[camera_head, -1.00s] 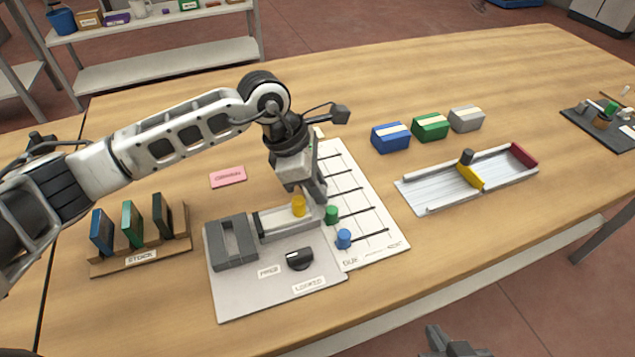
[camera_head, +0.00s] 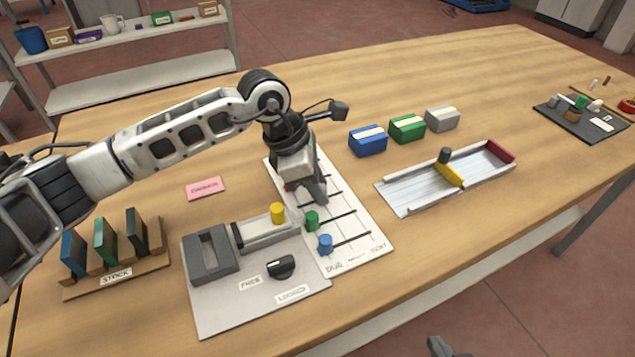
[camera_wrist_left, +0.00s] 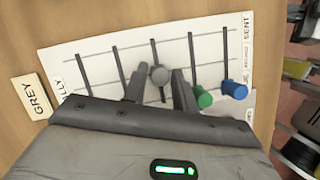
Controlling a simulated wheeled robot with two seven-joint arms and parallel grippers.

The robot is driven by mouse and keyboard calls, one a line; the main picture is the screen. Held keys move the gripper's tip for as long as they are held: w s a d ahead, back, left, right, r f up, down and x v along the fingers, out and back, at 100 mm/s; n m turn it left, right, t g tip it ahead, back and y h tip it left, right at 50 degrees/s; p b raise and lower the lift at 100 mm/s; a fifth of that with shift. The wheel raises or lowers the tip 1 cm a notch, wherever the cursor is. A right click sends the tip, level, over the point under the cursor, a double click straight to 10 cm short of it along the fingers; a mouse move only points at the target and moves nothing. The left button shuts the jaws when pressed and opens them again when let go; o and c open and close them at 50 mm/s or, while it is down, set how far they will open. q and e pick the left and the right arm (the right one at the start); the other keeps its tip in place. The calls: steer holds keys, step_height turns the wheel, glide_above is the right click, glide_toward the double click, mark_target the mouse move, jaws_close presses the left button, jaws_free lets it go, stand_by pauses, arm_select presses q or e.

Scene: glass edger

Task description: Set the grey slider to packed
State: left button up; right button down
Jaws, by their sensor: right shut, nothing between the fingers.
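The white slider board (camera_head: 352,222) has several dark tracks and a SENT label on its near edge. The grey slider's knob (camera_wrist_left: 159,75) shows in the left wrist view, on a middle track; in the head view it is hidden behind my left gripper. My left gripper (camera_head: 320,198) points down over the board. Its fingers (camera_wrist_left: 160,88) stand apart on either side of the grey knob, with small gaps showing. A green slider (camera_head: 312,220) and a blue slider (camera_head: 325,243) stand close by. My right gripper (camera_head: 445,346) shows partly at the bottom edge, shut and empty.
A grey fixture plate (camera_head: 215,310) with a yellow peg (camera_head: 277,213) and black knob (camera_head: 281,267) adjoins the board's left. A pink card (camera_head: 205,188) lies behind the plate. A metal tray (camera_head: 400,195) and several boxes (camera_head: 407,128) stand to the right.

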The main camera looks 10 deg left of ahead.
arm_select(q)
steer(key=shift+r, duration=0.1)
steer(key=b+v, duration=0.1)
steer(key=v, duration=1.4)
steer(key=shift+r, duration=0.4)
steer(key=shift+s+a+f, duration=0.1)
steer(key=shift+s+a, duration=0.05)
